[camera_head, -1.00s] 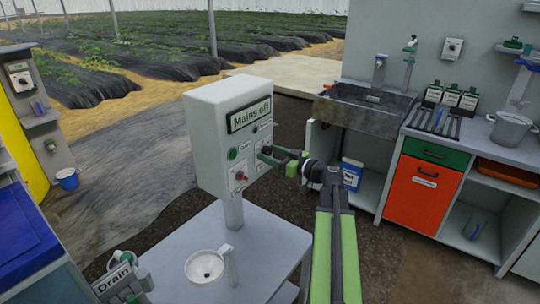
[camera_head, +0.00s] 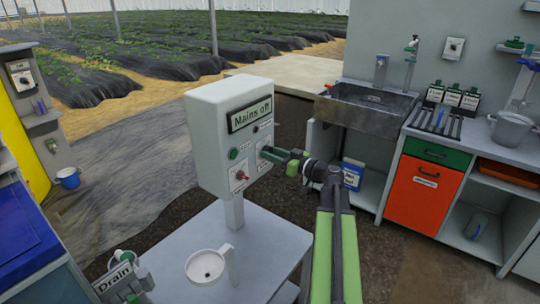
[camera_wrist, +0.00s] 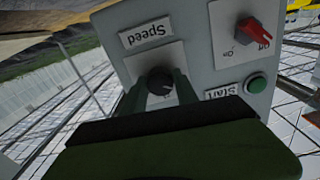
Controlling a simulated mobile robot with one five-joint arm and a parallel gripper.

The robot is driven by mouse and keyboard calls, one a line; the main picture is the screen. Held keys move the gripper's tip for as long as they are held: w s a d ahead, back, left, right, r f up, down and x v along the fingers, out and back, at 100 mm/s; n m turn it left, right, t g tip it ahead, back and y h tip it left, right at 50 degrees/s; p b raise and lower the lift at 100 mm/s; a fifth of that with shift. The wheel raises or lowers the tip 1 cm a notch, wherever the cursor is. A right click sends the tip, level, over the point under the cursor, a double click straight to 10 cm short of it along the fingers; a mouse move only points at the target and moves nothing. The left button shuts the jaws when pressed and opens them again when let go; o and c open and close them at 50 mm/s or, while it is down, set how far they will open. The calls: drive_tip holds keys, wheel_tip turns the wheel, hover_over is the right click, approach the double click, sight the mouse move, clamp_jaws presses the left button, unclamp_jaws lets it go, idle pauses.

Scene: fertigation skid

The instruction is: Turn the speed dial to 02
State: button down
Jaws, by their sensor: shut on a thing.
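The speed dial (camera_wrist: 160,82) is a dark round knob on a pale plate, under the upside-down "Speed" label (camera_wrist: 145,32) in the wrist view. My gripper (camera_wrist: 160,92) is shut on it, with a green finger on each side. The numbers around the dial are mostly hidden by the fingers, so I cannot read its setting. In the head view my gripper (camera_head: 268,153) reaches the right part of the front of the grey control box (camera_head: 207,120), and it hides the dial there. The box's display (camera_head: 250,114) reads "Mains off".
A red switch (camera_wrist: 252,30) and a green start button (camera_wrist: 257,84) sit close to the dial on the same panel. A sink (camera_head: 365,108) is behind my arm.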

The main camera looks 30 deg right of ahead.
drive_tip(key=m, duration=1)
drive_tip(key=shift+a+m, duration=0.15)
drive_tip(key=shift+m, duration=0.45)
drive_tip(key=c, duration=0.9)
unclamp_jaws()
drive_tip(key=shift+c, duration=0.2)
drive_tip(key=v, duration=1.7)
drive_tip(key=shift+s, duration=0.25)
